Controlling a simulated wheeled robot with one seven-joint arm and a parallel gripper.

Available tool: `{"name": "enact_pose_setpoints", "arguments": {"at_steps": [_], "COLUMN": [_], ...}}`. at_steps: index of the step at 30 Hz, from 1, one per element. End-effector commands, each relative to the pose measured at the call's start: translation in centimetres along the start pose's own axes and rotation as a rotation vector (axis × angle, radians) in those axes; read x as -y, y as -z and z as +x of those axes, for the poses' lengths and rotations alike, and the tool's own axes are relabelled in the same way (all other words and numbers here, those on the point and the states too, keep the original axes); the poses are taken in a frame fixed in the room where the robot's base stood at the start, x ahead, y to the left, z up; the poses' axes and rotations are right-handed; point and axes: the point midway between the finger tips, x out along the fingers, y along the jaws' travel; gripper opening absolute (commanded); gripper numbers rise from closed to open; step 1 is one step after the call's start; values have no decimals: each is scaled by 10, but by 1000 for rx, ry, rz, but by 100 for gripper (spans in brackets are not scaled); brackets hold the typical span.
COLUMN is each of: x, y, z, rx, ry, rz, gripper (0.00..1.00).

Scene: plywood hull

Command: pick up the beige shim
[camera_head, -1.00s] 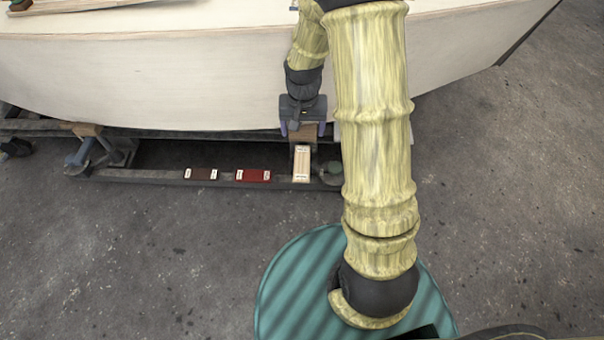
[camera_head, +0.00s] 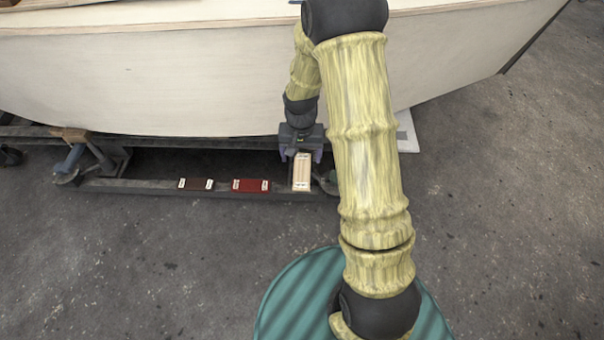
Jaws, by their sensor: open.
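The beige shim (camera_head: 302,173) is a pale block with small white labels at its ends. It lies on the dark beam under the hull, at the right end of a row. My gripper (camera_head: 301,158) is open and is right at the far end of the shim, its fingers to either side of it. I cannot tell whether the fingers touch the shim. The gripper's body hides what lies just behind the shim.
A red shim (camera_head: 251,186) and a dark brown shim (camera_head: 196,184) lie on the beam (camera_head: 130,186) to the left. The pale plywood hull (camera_head: 150,80) overhangs close behind. A blue jack stand (camera_head: 72,160) stands at the left. The concrete floor in front is clear.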

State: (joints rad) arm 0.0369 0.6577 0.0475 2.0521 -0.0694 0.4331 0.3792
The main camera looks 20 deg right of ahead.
Motion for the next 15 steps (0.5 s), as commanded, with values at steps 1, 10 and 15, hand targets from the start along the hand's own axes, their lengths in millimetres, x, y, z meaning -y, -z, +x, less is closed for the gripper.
{"name": "enact_pose_setpoints", "arguments": {"at_steps": [1,10,15], "x": [0,0,0], "y": [-1,-1,0], "z": [16,68,83], "rx": [3,2,0], "ry": [-1,0,0], "rz": [0,-2,0], "gripper": [75,75,75]}}
